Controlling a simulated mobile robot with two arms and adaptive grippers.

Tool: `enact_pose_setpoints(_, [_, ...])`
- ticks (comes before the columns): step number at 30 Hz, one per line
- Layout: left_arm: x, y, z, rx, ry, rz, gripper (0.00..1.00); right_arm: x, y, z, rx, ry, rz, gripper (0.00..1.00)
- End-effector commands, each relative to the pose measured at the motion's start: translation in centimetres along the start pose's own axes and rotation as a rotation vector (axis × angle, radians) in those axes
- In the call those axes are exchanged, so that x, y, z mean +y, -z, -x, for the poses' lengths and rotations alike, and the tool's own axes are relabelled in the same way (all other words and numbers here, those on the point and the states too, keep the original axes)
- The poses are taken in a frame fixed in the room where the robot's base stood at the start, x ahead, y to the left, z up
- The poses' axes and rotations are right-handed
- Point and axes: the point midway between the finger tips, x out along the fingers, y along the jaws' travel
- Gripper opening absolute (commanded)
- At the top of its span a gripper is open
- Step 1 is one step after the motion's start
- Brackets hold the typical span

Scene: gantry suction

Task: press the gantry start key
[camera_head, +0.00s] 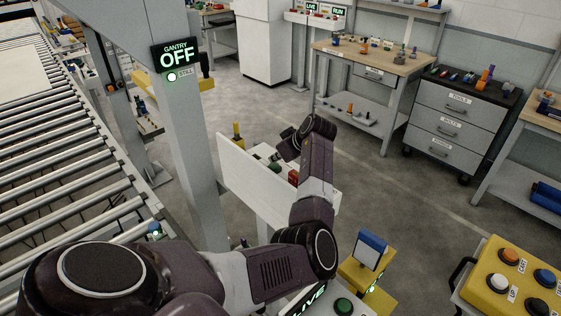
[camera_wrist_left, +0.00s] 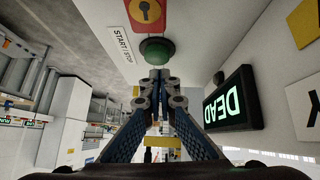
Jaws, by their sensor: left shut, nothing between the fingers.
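In the left wrist view a green dome button (camera_wrist_left: 157,50) stands on a pale panel, next to a START/STOP label (camera_wrist_left: 122,45). My left gripper (camera_wrist_left: 155,76) is shut and empty, with its fingertips right at the button's near edge. I cannot tell whether they touch it. In the head view my left wrist is over a white panel box (camera_head: 250,172), and the fingers are mostly hidden. The gantry sign (camera_head: 177,56) on the post reads OFF, with a white-green lamp (camera_head: 172,77) lit below. My right gripper is not in view.
Beside the button are a yellow switch on a red plate (camera_wrist_left: 134,28) and a display (camera_wrist_left: 229,100) reading DEAD. A roller conveyor (camera_head: 60,160) runs along the left. A yellow button box (camera_head: 512,262) is at the lower right. Open floor (camera_head: 400,210) lies between.

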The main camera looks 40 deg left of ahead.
Motion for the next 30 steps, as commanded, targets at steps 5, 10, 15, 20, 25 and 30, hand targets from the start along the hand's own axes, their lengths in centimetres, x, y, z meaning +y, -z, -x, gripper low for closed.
enact_pose_setpoints(5, [0.2,0.4,3.3,0.005,-0.010,0.005,0.00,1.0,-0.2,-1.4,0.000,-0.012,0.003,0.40])
enact_pose_setpoints(10, [0.2,0.6,6.8,0.008,-0.009,0.006,0.00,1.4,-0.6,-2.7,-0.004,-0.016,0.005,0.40])
enact_pose_setpoints(15, [0.2,0.8,9.3,0.009,-0.008,0.005,0.00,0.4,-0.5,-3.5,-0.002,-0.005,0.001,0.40])
enact_pose_setpoints(20, [0.2,0.9,10.3,0.008,-0.007,0.004,0.00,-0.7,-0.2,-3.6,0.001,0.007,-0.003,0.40])
enact_pose_setpoints(25, [0.2,1.0,10.5,0.008,-0.006,0.004,0.00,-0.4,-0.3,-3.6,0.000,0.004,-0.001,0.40])
enact_pose_setpoints(30, [0.2,1.0,10.5,0.009,-0.006,0.004,0.00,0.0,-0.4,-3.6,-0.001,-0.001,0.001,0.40])
